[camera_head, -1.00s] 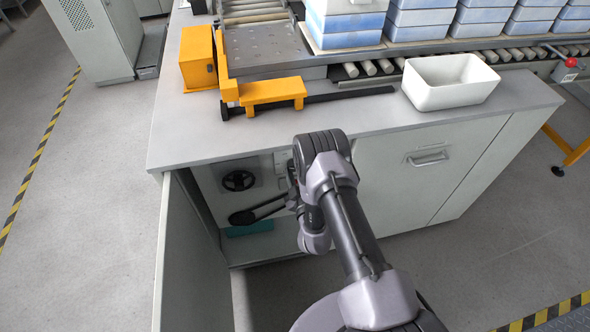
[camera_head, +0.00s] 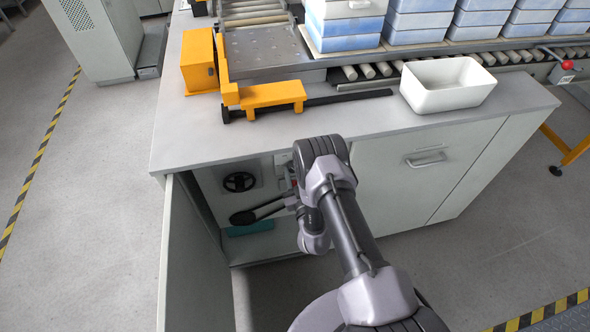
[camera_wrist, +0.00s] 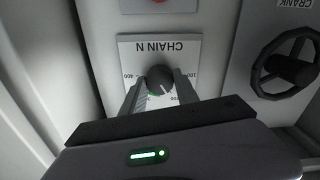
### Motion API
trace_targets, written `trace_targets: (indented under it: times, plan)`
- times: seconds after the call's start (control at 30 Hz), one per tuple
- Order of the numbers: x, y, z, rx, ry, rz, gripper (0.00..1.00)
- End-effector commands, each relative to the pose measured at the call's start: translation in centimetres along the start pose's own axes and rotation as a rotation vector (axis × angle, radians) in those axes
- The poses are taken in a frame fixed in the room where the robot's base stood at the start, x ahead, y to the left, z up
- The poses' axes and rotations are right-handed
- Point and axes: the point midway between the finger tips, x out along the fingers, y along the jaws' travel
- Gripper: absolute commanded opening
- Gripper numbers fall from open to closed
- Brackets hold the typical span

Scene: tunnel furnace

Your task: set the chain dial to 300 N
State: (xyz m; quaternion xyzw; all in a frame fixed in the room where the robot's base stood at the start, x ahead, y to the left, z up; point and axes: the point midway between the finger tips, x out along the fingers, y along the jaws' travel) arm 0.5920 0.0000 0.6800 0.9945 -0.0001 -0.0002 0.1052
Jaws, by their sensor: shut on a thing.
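The chain dial (camera_wrist: 159,79) is a dark round knob on a white plate (camera_wrist: 128,52) that reads "CHAIN N", upside down in the wrist view. A pale pointer line on the knob points down and slightly right in that view. My gripper (camera_wrist: 161,90) is shut on the knob, with one finger on each side. In the head view my arm reaches into the open cabinet, and its fingertips and the dial cannot be made out.
A black crank wheel (camera_wrist: 285,66) is beside the dial, also in the head view (camera_head: 239,182). The open cabinet door (camera_head: 190,255) stands left of my arm. The worktop (camera_head: 330,125) overhangs it, carrying a white bin (camera_head: 447,86). A teal item (camera_head: 250,228) lies inside the cabinet.

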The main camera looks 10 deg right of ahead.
Motion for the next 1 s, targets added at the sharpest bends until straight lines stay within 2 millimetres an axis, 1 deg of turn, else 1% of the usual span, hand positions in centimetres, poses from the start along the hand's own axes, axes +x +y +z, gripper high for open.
trace_targets:
  times: [0.03, 0.7, 1.0]
  plan:
    - [0.10, 0.08, -0.35, 0.041, 0.003, 0.001, 0.00]
    - [0.13, 0.14, -0.57, 0.671, 0.005, -0.001, 0.00]
    - [0.16, 0.14, -0.51, 0.890, 0.006, -0.002, 0.00]
